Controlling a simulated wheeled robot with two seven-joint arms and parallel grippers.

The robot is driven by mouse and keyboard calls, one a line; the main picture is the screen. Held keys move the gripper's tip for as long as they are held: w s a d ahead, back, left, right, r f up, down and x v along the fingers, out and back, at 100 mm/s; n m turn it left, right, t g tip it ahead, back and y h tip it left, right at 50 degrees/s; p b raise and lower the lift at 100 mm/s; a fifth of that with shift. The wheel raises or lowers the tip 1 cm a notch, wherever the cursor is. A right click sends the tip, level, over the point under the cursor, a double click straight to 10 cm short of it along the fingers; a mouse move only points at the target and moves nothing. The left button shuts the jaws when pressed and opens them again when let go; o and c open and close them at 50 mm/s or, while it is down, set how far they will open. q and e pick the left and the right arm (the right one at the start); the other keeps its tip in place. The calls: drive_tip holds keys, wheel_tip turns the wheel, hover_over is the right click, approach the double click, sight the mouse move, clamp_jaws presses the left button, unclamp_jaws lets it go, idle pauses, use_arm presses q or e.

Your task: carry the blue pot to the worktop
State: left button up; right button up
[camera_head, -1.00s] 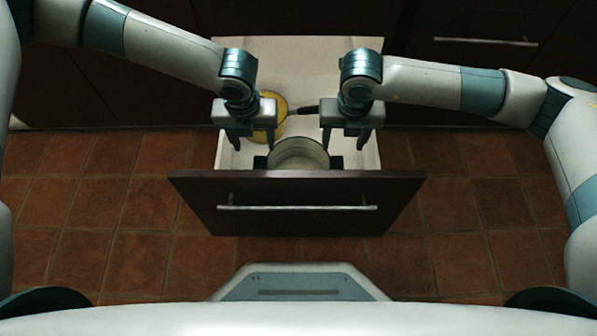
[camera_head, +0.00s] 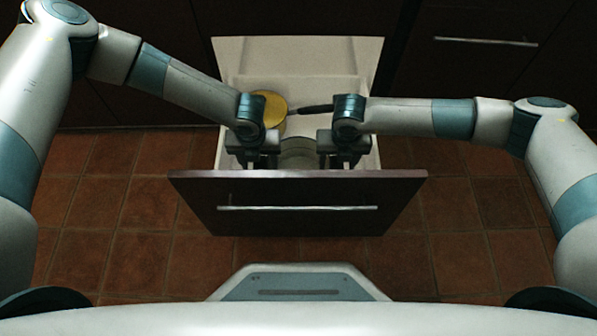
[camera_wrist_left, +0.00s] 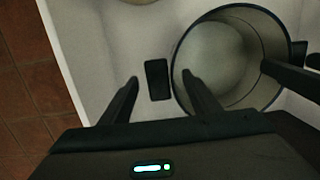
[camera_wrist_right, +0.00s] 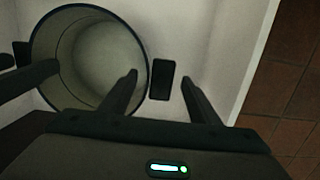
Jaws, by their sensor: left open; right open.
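The pot (camera_head: 298,152) stands upright in the open drawer, just behind the drawer front. It has a pale inside, a dark blue rim and a black handle on each side. My left gripper (camera_head: 253,164) is open over the pot's left side. In the left wrist view its fingers (camera_wrist_left: 158,82) lie either side of one black handle (camera_wrist_left: 157,80). My right gripper (camera_head: 343,163) is open over the pot's right side. In the right wrist view its fingers (camera_wrist_right: 160,85) lie either side of the other handle (camera_wrist_right: 163,80). The pot's outer wall is mostly hidden.
A yellow pan (camera_head: 270,101) with a dark handle (camera_head: 315,108) lies behind the pot in the drawer. The drawer's dark front (camera_head: 297,205) with its bar handle is close in front of both grippers. The back of the drawer (camera_head: 340,55) is clear. Red floor tiles surround it.

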use_arm(q)
clamp_jaws()
use_arm(e)
clamp_jaws()
use_arm(q)
drive_tip(key=shift+r, duration=0.15)
use_arm(e)
drive_tip(key=shift+r, duration=0.15)
